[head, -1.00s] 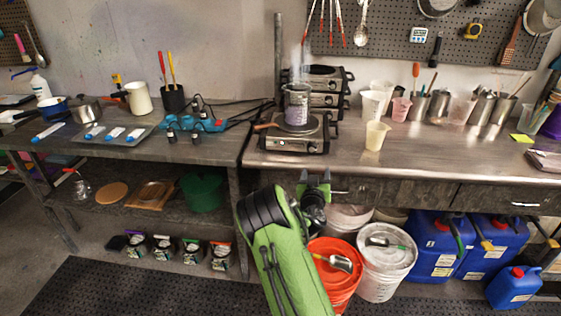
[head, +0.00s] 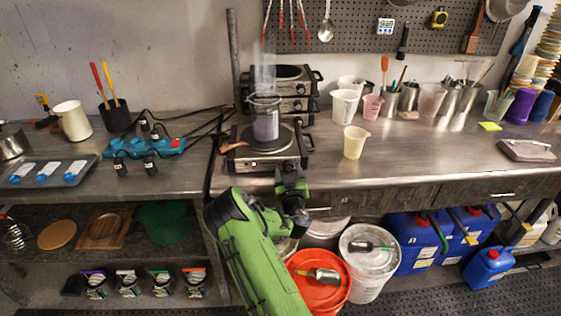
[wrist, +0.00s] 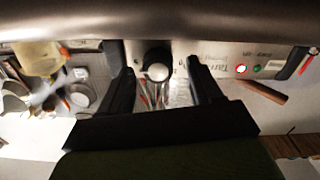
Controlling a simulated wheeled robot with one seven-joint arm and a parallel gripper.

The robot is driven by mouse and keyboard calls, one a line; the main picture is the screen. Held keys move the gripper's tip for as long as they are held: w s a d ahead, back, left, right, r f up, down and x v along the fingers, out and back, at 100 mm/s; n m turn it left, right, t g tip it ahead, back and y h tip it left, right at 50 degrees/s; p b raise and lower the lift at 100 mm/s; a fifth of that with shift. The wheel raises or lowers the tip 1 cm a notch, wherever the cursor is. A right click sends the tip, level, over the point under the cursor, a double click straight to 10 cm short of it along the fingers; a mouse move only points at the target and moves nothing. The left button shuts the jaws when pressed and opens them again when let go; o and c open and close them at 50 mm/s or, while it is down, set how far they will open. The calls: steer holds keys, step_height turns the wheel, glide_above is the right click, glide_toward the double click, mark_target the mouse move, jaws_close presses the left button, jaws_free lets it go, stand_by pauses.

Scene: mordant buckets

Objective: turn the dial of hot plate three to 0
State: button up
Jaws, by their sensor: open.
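A hot plate (head: 291,152) stands at the front edge of the steel bench in the head view, its dial hidden behind or near my gripper (head: 291,178). In the wrist view its front panel (wrist: 215,62) runs across the top, with a black dial (wrist: 157,66) that has a pale round face. My gripper (wrist: 162,82) is open there, one finger to each side of the dial, seemingly apart from it. A red light and a green light show to the right on the panel. I cannot read the dial setting or a plate number.
A steaming beaker (head: 265,122) of purple liquid stands on the hot plate. More hot plates (head: 276,84) are stacked behind it. A wooden handle (head: 233,147) sticks out at its left. A cream cup (head: 355,142) stands to the right. Buckets (head: 318,280) sit below.

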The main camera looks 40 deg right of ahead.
steer(key=shift+w+d, duration=0.2)
steer(key=shift+w, duration=0.05)
steer(key=shift+s+r, duration=0.1)
steer(key=c, duration=1)
steer(key=shift+c, duration=0.2)
